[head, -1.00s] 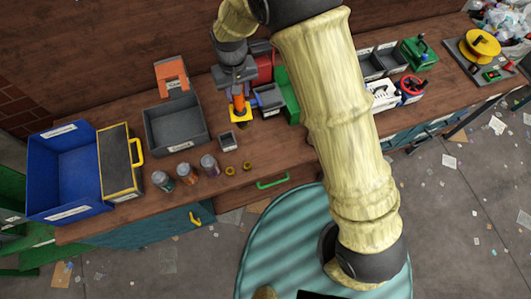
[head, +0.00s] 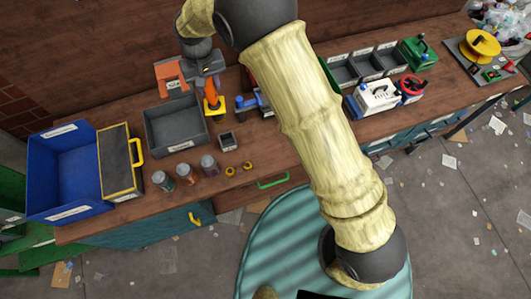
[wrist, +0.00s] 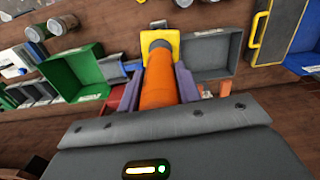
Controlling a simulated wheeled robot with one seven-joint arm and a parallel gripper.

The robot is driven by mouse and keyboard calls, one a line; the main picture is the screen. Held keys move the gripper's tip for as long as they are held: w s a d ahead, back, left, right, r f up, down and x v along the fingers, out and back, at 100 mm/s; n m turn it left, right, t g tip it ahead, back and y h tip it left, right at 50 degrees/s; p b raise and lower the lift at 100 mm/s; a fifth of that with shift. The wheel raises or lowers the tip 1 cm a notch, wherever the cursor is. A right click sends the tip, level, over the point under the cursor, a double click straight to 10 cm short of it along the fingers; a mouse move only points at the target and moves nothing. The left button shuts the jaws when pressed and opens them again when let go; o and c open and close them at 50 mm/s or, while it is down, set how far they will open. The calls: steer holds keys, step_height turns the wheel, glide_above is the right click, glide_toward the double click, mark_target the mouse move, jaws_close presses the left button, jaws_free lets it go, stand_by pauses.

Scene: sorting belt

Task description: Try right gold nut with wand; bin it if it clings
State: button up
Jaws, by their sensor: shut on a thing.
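My gripper (head: 208,84) is shut on an orange wand (wrist: 158,88) with a square yellow end (wrist: 160,43). The wand also shows in the head view (head: 210,91), tilted slightly, its yellow end down, just right of the grey tray. Two small gold nuts lie side by side at the bench's front. The right gold nut (head: 248,165) is apart from the wand, as is the left gold nut (head: 230,170). Nothing can be seen clinging to the wand's end. I cannot make out the nuts in the wrist view.
Three jars (head: 186,174) stand left of the nuts. A small grey box (head: 227,141) stands behind them. The open grey tray (head: 176,127), a blue bin (head: 63,172) and a yellow-edged black panel (head: 117,163) are to the left. My arm hides part of the bench.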

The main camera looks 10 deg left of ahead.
steer(key=shift+w+a, duration=0.2)
steer(key=shift+a, duration=2.55)
steer(key=a, duration=0.9)
steer(key=shift+w+a, duration=0.25)
steer(key=shift+w, duration=0.1)
steer(key=shift+f, duration=0.1)
step_height(320, 180, down, 7)
steer(key=b, duration=0.2)
steer(key=shift+w+a, duration=0.2)
steer(key=shift+w, duration=0.25)
